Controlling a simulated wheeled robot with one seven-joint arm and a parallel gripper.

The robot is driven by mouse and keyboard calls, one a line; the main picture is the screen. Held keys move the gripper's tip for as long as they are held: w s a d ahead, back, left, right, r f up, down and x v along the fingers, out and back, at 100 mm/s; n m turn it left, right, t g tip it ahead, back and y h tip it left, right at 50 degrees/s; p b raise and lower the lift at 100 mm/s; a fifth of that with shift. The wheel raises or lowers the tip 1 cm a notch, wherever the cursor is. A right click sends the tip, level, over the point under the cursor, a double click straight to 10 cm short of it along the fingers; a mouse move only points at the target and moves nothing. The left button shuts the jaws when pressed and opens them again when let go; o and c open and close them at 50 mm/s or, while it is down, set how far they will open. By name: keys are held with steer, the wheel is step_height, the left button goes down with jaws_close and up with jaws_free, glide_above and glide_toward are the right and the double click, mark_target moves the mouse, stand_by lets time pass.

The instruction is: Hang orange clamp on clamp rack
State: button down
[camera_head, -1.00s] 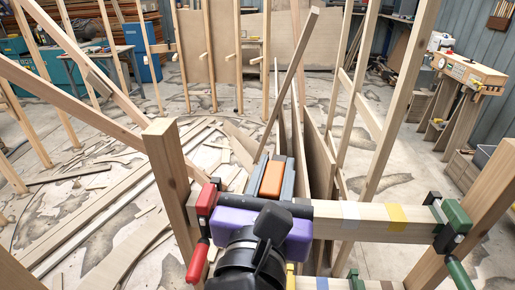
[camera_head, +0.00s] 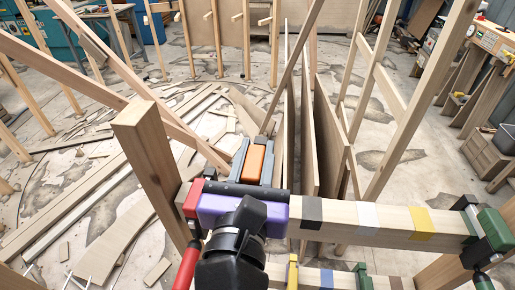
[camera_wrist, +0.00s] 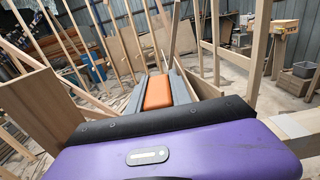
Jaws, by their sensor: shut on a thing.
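My gripper (camera_head: 254,162) has a purple body and two grey fingers. It is shut on the orange clamp (camera_head: 254,165), of which only a block-like orange part shows between the fingers. The wrist view also shows the orange clamp (camera_wrist: 158,92) between the fingers. The clamp rack (camera_head: 345,215) is a wooden beam with dark, pale and yellow bands, running between two posts. My gripper and wrist cover part of its left end, and the orange clamp appears beyond the beam. I cannot tell whether they touch.
A red clamp (camera_head: 193,197) is on the rack's left end and a green clamp (camera_head: 493,228) on its right end. Yellow and green clamps (camera_head: 362,276) show on a lower beam. A wooden post (camera_head: 150,160) stands close left of my gripper. Leaning boards (camera_head: 328,140) stand behind the rack.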

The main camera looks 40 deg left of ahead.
steer(key=shift+f, duration=0.2)
steer(key=shift+f+b, duration=0.85)
steer(key=shift+b, duration=0.15)
steer(key=shift+d+f, duration=0.1)
steer(key=shift+f, duration=0.1)
steer(key=shift+f+b, duration=1.55)
steer(key=shift+f, duration=0.05)
steer(key=shift+f+b, duration=1.3)
steer(key=shift+f, duration=0.2)
steer(key=shift+s, duration=0.1)
